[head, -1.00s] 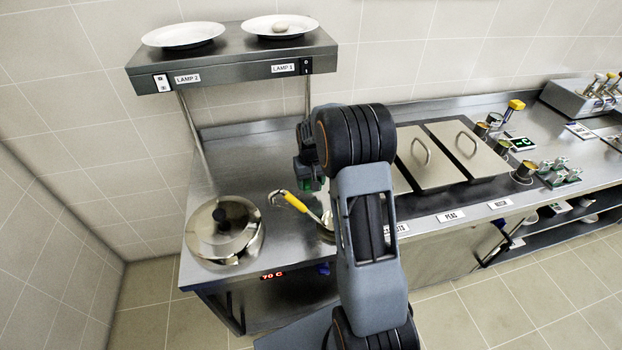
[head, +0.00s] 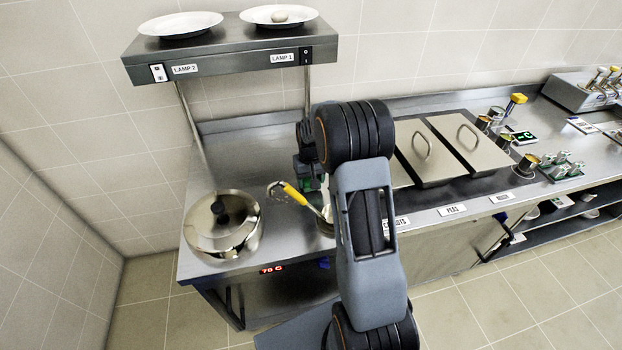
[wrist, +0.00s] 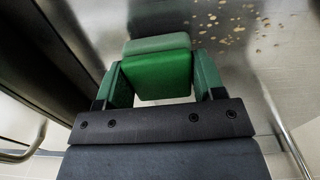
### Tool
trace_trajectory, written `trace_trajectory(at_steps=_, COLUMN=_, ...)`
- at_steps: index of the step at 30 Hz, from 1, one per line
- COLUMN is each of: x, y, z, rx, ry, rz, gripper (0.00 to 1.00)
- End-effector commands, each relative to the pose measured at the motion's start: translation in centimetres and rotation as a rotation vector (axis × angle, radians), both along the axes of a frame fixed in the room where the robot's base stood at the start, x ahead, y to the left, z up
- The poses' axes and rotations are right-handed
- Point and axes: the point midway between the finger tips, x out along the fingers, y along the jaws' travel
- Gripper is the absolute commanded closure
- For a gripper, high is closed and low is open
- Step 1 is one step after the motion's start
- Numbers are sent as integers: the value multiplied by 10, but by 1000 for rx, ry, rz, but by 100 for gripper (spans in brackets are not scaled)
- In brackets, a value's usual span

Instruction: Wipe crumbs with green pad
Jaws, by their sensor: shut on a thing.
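In the wrist view my gripper (wrist: 155,82) is shut on the green pad (wrist: 158,72), which sits between its two green fingers. Crumbs (wrist: 232,22) lie scattered on the steel counter beyond the pad, up and to the right in the wrist view. The pad is apart from most of them; whether it touches the counter I cannot tell. In the head view my gripper (head: 308,182) is low over the counter (head: 240,160), under the lamp shelf and largely hidden by my arm. The crumbs cannot be made out in the head view.
A lidded stockpot (head: 221,228) stands left of my gripper. A yellow-handled ladle (head: 293,193) stands close in front. The lamp shelf (head: 225,60) with two plates hangs above, on a post (head: 190,125). Lidded wells (head: 430,152) lie to the right.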

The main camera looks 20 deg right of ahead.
Motion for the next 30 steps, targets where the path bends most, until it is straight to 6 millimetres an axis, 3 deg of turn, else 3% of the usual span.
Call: trace_trajectory(at_steps=30, x=0, y=0, z=-20, rx=0, ry=0, rz=0, gripper=56)
